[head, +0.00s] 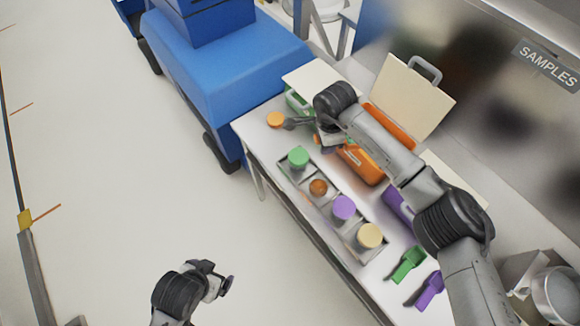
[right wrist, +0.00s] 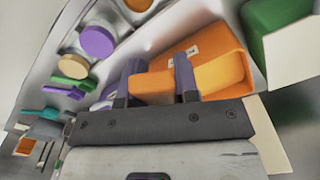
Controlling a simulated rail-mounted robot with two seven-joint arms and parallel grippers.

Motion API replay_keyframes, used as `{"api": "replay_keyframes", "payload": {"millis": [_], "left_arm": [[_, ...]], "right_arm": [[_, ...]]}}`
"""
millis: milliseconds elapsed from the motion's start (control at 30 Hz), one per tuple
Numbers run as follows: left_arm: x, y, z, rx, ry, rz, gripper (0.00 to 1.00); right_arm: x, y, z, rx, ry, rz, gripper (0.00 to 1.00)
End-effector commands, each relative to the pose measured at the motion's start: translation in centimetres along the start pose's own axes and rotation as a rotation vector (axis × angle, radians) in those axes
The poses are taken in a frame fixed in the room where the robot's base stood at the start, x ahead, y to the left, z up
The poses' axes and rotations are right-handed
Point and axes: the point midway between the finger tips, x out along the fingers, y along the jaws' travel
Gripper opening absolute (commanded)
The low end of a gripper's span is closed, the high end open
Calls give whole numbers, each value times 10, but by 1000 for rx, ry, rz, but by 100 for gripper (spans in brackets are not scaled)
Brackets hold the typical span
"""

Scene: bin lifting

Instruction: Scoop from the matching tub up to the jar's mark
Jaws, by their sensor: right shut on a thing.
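The orange tub (head: 362,165) stands in the back row of the bench with its cream lid (head: 412,98) tipped up. My right gripper (head: 328,143) is at this tub, partly hidden by my arm. In the right wrist view it is shut on an orange scoop (right wrist: 222,73), in front of the orange tub (right wrist: 195,40). I cannot tell what the scoop holds. The open jar (head: 318,187) has orange-brown contents and stands in the front rack; its mark is too small to see. An orange jar lid (head: 275,119) lies at the bench's left end. My left gripper (head: 222,278) is away from the bench.
The rack (head: 330,208) also holds green-topped (head: 298,156), purple-topped (head: 343,207) and cream-topped (head: 370,235) jars. A green tub (head: 295,101) and purple tub (head: 398,204) flank the orange one. Green (head: 409,263) and purple (head: 431,289) scoops lie at the right.

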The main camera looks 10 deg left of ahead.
Motion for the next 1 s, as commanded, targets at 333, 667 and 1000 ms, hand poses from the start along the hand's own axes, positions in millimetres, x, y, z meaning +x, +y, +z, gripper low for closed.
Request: {"api": "replay_keyframes", "payload": {"millis": [333,667,1000], "left_arm": [[18,-1,6,6,1,-4,96],[17,2,5,-2,1,3,96],[2,3,0,-7,1,8,96]], "right_arm": [[94,-13,84,432,-1,4,8],[108,-11,100,524,-12,0,8],[100,-10,99,523,-76,-17,8]]}}
